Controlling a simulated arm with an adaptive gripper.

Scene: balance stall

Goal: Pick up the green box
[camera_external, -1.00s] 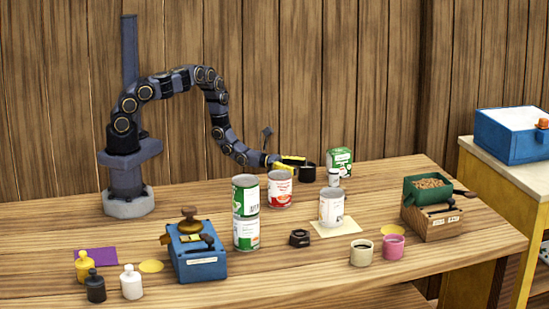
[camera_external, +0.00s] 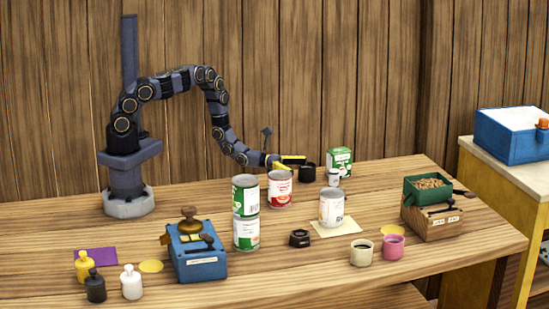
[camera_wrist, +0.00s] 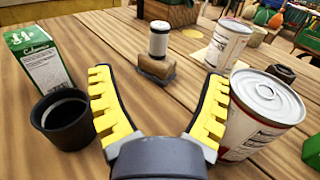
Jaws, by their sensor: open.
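The green box (camera_external: 339,160) is a small green and white carton standing upright at the back of the table, just right of the black cup (camera_external: 307,172). In the wrist view the green box (camera_wrist: 40,55) stands at the left, outside my left finger, partly behind the black cup (camera_wrist: 62,120). My gripper (camera_external: 295,162) is open and empty, its yellow fingers left of the box, near the black cup and the red-and-white can (camera_external: 279,190).
A small white-topped cylinder (camera_external: 334,177) stands in front of the box; it is ahead of my fingers in the wrist view (camera_wrist: 158,42). A white-labelled can (camera_external: 331,208), stacked green cans (camera_external: 246,213) and a dark nut-shaped piece (camera_external: 299,238) stand nearer the front.

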